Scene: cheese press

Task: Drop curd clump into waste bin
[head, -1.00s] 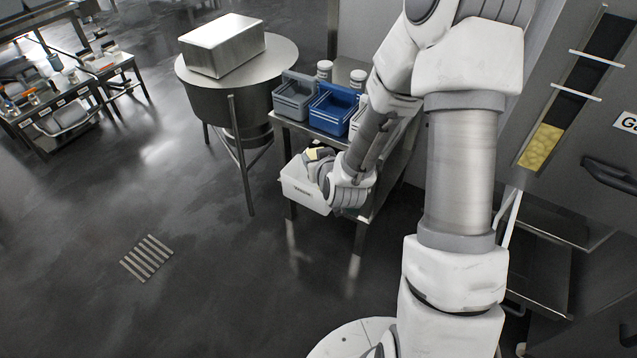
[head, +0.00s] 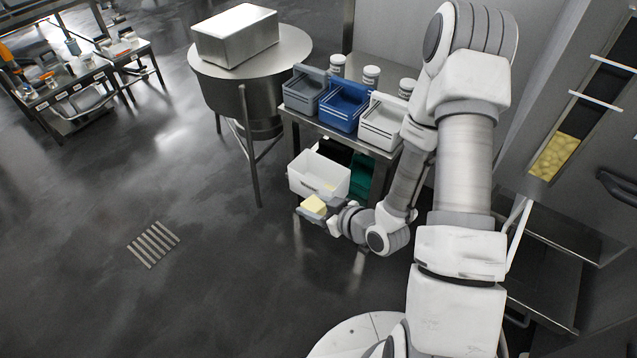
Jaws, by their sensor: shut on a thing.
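My gripper (head: 313,212) is shut on a pale yellow curd clump (head: 314,204). It holds the clump in the air, in the picture just below the front wall of an open white bin (head: 310,185). The white bin is low, beside the steel table, and a little yellowish matter seems to show inside it. A green bin (head: 361,172) and a dark opening stand behind and to its right. I cannot tell from the markings which one is the waste bin.
A steel table (head: 300,122) carries grey (head: 304,97), blue (head: 342,112) and white (head: 381,128) trays and several white jars. A round steel vat (head: 225,88) with a metal block (head: 236,38) on top stands to the left.

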